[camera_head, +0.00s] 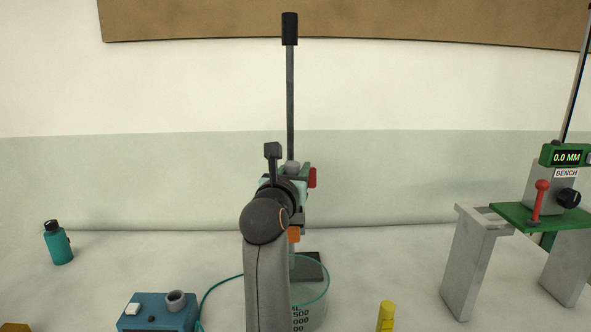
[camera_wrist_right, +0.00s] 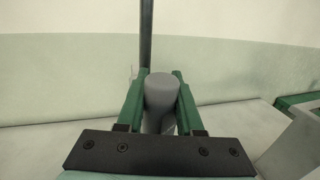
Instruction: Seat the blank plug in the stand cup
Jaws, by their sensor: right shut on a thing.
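My right gripper (camera_wrist_right: 161,80) has two green fingers shut on a grey cylinder, which appears to be the blank plug (camera_wrist_right: 160,95); its rounded top shows between them. In the head view my right arm rises up the middle, and the grey top of the plug (camera_head: 291,167) shows just beyond the wrist. A dark stand rod (camera_head: 290,100) rises directly behind it. A stand cup cannot be made out for sure; the area around the rod's lower part is hidden by my arm. My left gripper is not in view.
A blue box (camera_head: 155,312) with a grey round socket stands at the front left. A marked clear vessel (camera_head: 312,312) and a yellow object (camera_head: 386,316) are near my arm. A teal bottle (camera_head: 59,246) is far left, and a bench gauge (camera_head: 545,195) is at right.

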